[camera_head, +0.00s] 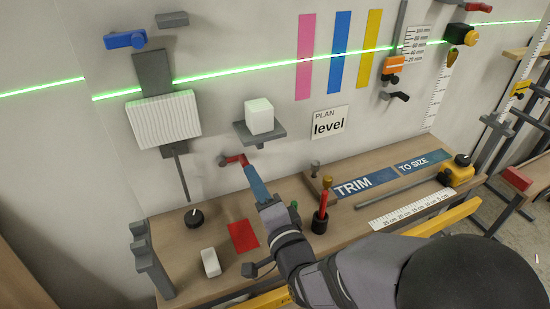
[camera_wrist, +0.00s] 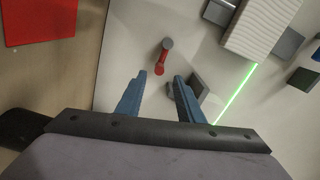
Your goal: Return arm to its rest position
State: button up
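My gripper (camera_head: 250,172) reaches over the workbench toward the wall, in the middle of the head view. Its two blue fingers, seen in the wrist view (camera_wrist: 160,78), stand apart with an empty gap between them. A small red lever with a grey end (camera_head: 234,159) is on the wall just beyond the fingertips. It also shows in the wrist view (camera_wrist: 160,67), ahead of the gap. I cannot tell whether a fingertip touches it.
A grey shelf (camera_head: 270,136) with a white cube (camera_head: 259,115) is on the wall just above the gripper. A cup (camera_head: 320,222) with a red tool stands right of my arm. A white block (camera_head: 210,262) and red mat (camera_head: 243,236) lie on the bench to the left.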

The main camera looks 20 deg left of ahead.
jog(key=w+d+r+t+h+p, duration=0.1)
jog(key=w+d+r+h+p, duration=0.3)
jog(key=d, duration=0.4)
jog(key=w+d+r+h+p, duration=0.25)
jog(key=w+d+h, duration=0.25)
jog(key=d, duration=0.3)
jog(key=s+d+f+n+g+b, duration=0.2)
jog(key=d+f+g, duration=0.15)
jog(key=f, duration=0.35)
jog(key=s+d+f+n+g+b, duration=0.1)
jog(key=s+d+f+n+g, duration=0.15)
jog(key=d+f, duration=0.3)
jog(key=s+d+f+n+g+h+b, duration=0.1)
jog(key=s+d+f+g+h+b, duration=0.1)
jog(key=s+d+f+g, duration=0.35)
jog(key=s+d+f+n+g+h+b, duration=0.1)
jog(key=s+d+f+g+h+b, duration=0.1)
jog(key=s+d+f, duration=0.65)
jog(key=s+r+p, duration=0.3)
jog(key=r+p, duration=1.2)
jog(key=r, duration=0.3)
jog(key=shift+s+a+p, duration=0.15)
jog(key=shift+a+p, duration=0.25)
jog(key=shift+a, duration=0.05)
